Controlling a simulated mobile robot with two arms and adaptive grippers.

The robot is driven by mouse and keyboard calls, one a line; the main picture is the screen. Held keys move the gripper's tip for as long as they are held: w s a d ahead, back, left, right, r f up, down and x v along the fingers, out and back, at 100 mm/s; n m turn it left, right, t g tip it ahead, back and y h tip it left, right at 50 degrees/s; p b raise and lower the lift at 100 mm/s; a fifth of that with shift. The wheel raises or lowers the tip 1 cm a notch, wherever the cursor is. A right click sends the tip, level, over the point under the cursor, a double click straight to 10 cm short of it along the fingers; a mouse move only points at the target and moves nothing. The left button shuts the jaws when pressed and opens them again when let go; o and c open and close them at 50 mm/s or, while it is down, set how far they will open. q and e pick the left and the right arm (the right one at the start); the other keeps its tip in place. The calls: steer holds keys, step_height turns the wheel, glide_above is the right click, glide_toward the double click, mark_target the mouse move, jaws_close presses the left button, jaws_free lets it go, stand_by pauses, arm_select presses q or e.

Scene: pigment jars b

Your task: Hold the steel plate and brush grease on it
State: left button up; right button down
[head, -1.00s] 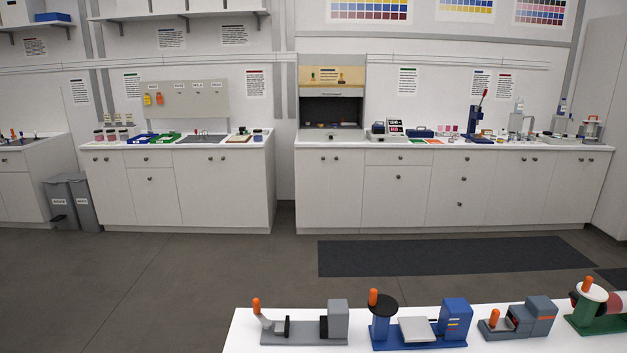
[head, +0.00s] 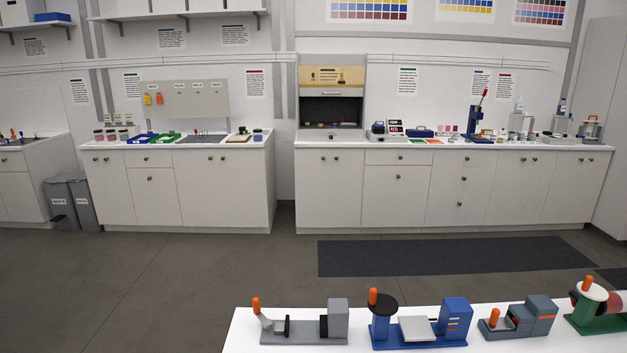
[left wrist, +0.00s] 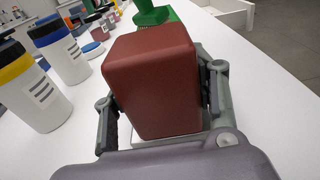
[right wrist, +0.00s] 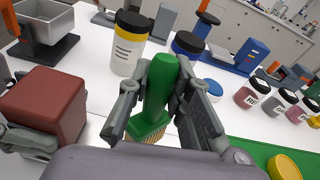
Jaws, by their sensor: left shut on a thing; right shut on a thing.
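My left gripper (left wrist: 160,95) is shut on a dark red block (left wrist: 150,75). A thin pale grey edge (left wrist: 165,142) shows below the block; I cannot tell whether it is the steel plate. The block also shows at the left of the right wrist view (right wrist: 45,100). My right gripper (right wrist: 165,105) is shut on a green brush (right wrist: 157,90), bristles (right wrist: 148,137) downward, to the right of the block and apart from it. The contact under the bristles is hidden. Neither gripper shows in the head view.
A yellow-and-black-lidded jar (right wrist: 128,45) and a blue-lidded jar (right wrist: 187,43) stand beyond the brush. Several small jars (right wrist: 250,95) stand at the right, near a green mat (right wrist: 245,152). A grey tray device (right wrist: 45,30) is at the left. Bench devices (head: 418,325) line the white table.

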steer(key=shift+f, duration=0.1)
stand_by(0.7)
steer(key=shift+s+d+f+m+t, duration=0.15)
steer(key=shift+s+f+t, duration=0.15)
steer(key=shift+f, duration=0.25)
steer(key=shift+s+d+f+m+t, duration=0.1)
steer(key=shift+s+f+m+t, duration=0.1)
steer(key=shift+f+t, duration=0.3)
steer(key=shift+s+d+f, duration=0.2)
steer(key=shift+f, duration=0.15)
steer(key=shift+f, duration=0.6)
stand_by(0.4)
